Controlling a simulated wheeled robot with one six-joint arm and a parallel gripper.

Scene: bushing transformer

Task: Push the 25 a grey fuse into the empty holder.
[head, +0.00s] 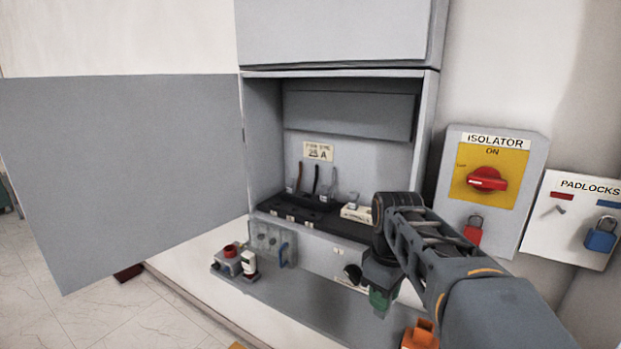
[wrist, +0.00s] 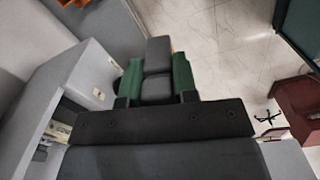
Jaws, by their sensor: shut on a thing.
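My gripper (wrist: 157,82) is shut on a grey block, the grey fuse (wrist: 158,60), which sits between its green fingers in the wrist view. In the head view my gripper (head: 380,298) hangs in front of the cabinet's lower right, outside the opening; the fuse is not clear there. Which holder is empty is too small to tell. A plate (head: 318,152) on the back wall reads as fuse size, 25 A.
The cabinet door (head: 125,180) stands open to the left. A shelf (head: 310,305) below carries a grey panel (head: 268,243), a red-topped item (head: 230,252) and a white item (head: 249,264). The isolator box (head: 490,185) and padlock board (head: 578,215) are right. An orange object (head: 420,335) is near my arm.

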